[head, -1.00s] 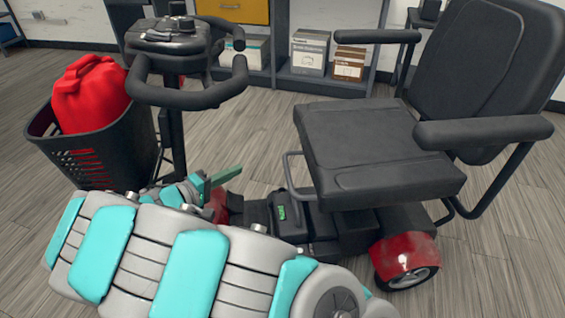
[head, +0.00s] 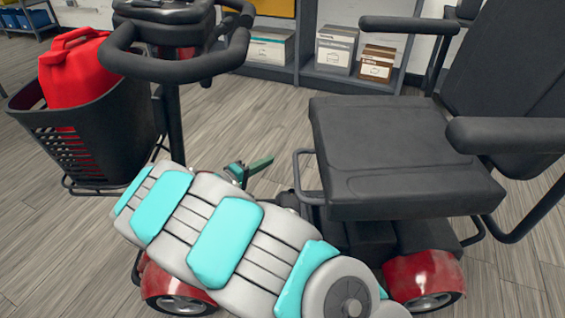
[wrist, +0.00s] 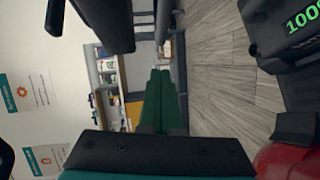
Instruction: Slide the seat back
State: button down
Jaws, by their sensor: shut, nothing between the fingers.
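The scooter's black padded seat (head: 400,150) is on the right in the head view, with armrests and a tall backrest. A thin dark bar loop (head: 298,172) sticks out from under the seat's left edge. My gripper (head: 255,166) is to the left of this bar and apart from it, beyond my arm. Its green fingers (wrist: 160,98) are together and empty in the wrist view. A dark part at the top of the wrist view may belong to the seat. My arm hides much of the scooter's deck.
The handlebars (head: 180,65) and a black basket (head: 95,140) holding a red can (head: 75,70) stand at the left. A battery pack with a green readout (wrist: 305,18) is at the wrist view's upper right. Shelves with boxes (head: 335,50) are behind. Open floor lies between.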

jog(key=d, duration=0.1)
jog(key=w+d, duration=0.1)
jog(key=d, duration=0.1)
jog(key=d+f, duration=0.1)
jog(key=shift+w+d, duration=0.15)
jog(key=shift+d, duration=0.25)
